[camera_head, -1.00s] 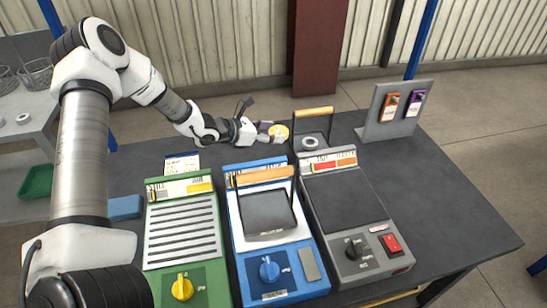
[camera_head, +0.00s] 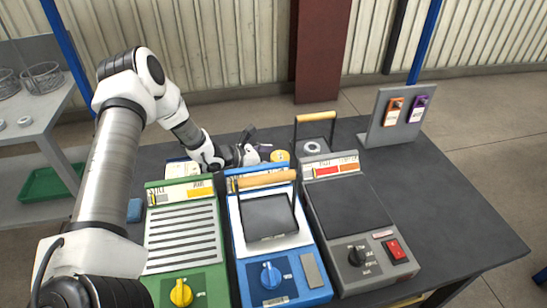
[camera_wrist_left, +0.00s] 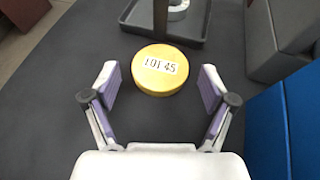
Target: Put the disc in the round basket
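The disc is yellow with a white label. In the left wrist view the disc (camera_wrist_left: 160,70) lies flat on the dark table, with the two fingers apart on either side and a gap at each. My left gripper (camera_wrist_left: 158,85) is open and empty. In the head view the left gripper (camera_head: 262,154) is just left of the disc (camera_head: 280,156), behind the blue machine. Two round wire baskets (camera_head: 42,78) (camera_head: 8,83) stand on a grey side table at the far left. My right gripper is out of view.
A dark tray with a wooden-topped handle (camera_head: 316,116) holds a grey ring behind the disc. Green (camera_head: 182,240), blue (camera_head: 268,240) and grey machines (camera_head: 345,220) fill the table front. A panel with tags (camera_head: 395,120) stands right. The table's right side is clear.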

